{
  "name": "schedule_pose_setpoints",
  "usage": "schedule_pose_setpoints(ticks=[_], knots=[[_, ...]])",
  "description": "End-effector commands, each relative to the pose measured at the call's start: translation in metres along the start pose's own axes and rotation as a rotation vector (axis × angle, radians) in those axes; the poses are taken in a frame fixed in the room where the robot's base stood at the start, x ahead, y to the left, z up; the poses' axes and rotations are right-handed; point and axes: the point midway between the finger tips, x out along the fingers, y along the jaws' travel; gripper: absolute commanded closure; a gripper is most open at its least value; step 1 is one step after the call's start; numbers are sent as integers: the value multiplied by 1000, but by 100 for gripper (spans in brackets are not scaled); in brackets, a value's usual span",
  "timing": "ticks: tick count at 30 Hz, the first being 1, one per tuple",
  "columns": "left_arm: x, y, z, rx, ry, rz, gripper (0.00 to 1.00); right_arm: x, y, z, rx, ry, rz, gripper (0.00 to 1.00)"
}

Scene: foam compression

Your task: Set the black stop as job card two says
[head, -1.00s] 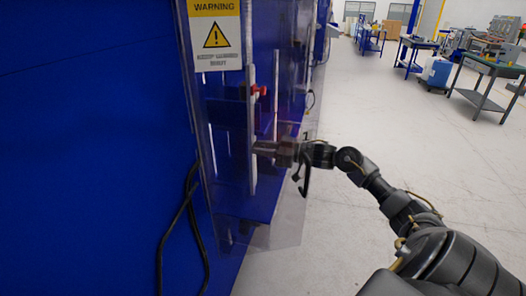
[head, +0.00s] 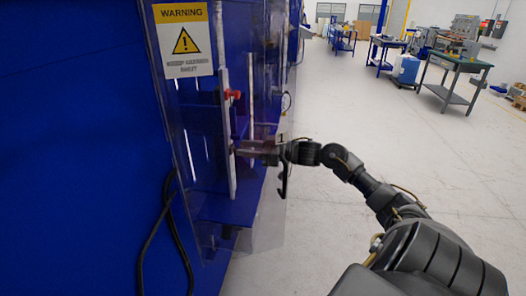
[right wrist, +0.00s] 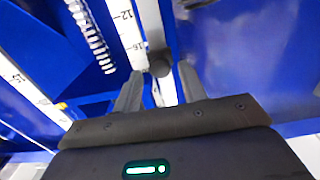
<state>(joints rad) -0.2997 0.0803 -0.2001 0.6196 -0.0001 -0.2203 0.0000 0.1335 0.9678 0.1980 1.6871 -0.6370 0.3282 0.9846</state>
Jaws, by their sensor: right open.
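In the head view my right gripper (head: 241,149) reaches the white upright strip (head: 226,130), below a red knob (head: 234,94). The stop is not clearly seen there. No job card is readable. My left gripper is out of view.
A clear guard panel (head: 183,130) with a warning sign (head: 182,40) stands close to my right gripper. A dark hooked handle (head: 283,182) hangs beside the wrist. Black cables (head: 152,235) run down the blue cabinet (head: 75,120).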

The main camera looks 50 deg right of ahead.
Motion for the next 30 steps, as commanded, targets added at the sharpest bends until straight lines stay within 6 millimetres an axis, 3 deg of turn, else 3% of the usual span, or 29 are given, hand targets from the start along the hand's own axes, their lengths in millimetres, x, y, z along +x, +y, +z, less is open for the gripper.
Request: schedule_pose_setpoints(ticks=[6, 13, 18, 30], knots=[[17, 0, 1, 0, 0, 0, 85, -42, 1, 4, -2, -3, 2, 58], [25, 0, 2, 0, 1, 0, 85, -74, 1, 2, -1, 0, 2, 58], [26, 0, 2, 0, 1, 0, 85, -83, 1, 0, -2, 1, 1, 58], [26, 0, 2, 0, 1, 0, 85, -84, 1, -1, -3, 2, 1, 58]])
